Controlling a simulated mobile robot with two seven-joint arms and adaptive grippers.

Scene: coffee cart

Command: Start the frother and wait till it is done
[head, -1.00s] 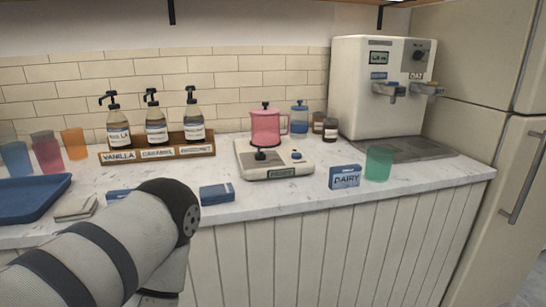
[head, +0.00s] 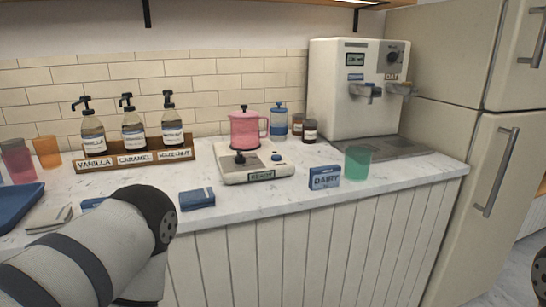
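The frother is a cream base (head: 257,164) with a dark knob, a blue button and a dark green label on its front, standing mid-counter. A pink lidded jug (head: 245,130) with a handle on its right sits upright on the base. I cannot tell whether the frother is running. My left arm shows at the lower left, in front of the counter, but its gripper is out of view. A dark piece at the lower right edge may belong to my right arm; no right gripper fingers show.
A milk machine (head: 346,90) stands behind right, with a green cup (head: 357,163) and a DAIRY box (head: 324,177) before it. Syrup bottles in a wooden rack (head: 135,159) stand left. A blue box (head: 197,199) lies at the front edge. A blue tray (head: 18,203) is far left.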

